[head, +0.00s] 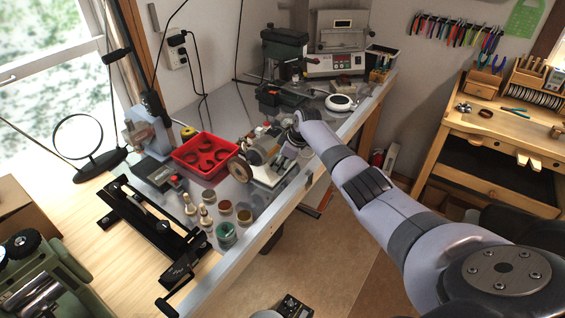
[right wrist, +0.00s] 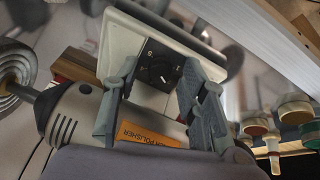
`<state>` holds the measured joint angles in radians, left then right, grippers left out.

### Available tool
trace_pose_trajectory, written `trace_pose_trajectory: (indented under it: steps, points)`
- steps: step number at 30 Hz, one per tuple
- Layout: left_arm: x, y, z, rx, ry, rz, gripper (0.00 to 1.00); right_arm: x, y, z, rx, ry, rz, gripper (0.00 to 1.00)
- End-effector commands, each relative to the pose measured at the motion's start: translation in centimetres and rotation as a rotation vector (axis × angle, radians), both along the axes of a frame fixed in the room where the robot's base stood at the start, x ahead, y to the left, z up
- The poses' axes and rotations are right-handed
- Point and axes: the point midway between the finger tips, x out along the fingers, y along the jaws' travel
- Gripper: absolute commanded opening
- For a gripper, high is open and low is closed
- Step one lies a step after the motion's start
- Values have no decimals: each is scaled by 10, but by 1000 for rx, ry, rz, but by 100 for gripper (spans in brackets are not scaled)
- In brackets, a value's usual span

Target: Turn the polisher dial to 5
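The polisher (head: 262,158) stands on the metal-topped bench, with a brown wheel at its left end. My right arm reaches over it from the right, and my right gripper (head: 286,140) is at the polisher. In the right wrist view the polisher's grey motor housing (right wrist: 82,112) carries an orange label. The round black dial (right wrist: 160,70) sits on a black panel with white numbers; a 5 and a 1 can be read. My right gripper (right wrist: 158,84) is open, its fingers on either side of the dial and apart from it. The dial's exact setting is unclear. My left gripper is out of view.
A red tray (head: 205,153) and several small jars (head: 226,234) stand left of and in front of the polisher. A drill press (head: 284,50), a white round device (head: 340,102) and a kiln-like machine (head: 337,45) stand behind.

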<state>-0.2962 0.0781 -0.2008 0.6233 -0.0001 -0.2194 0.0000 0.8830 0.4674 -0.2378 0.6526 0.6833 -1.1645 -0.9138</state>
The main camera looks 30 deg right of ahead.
Motion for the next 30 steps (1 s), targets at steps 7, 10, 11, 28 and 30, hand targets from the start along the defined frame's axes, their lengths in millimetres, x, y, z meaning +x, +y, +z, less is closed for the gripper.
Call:
trace_pose_trajectory:
  steps: [7, 10, 11, 28, 30]
  points:
    - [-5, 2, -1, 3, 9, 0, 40, 1, 1, -3, -1, -1, 1, 39]
    - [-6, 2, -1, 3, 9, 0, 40, 1, 1, -3, -1, -1, 1, 39]
    - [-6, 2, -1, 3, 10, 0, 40, 1, 1, -3, -1, -1, 1, 38]
    - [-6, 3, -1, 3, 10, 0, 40, 1, 0, -3, 0, 0, 0, 0]
    - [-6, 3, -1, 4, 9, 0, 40, 1, 0, -3, 0, 0, 0, 0]
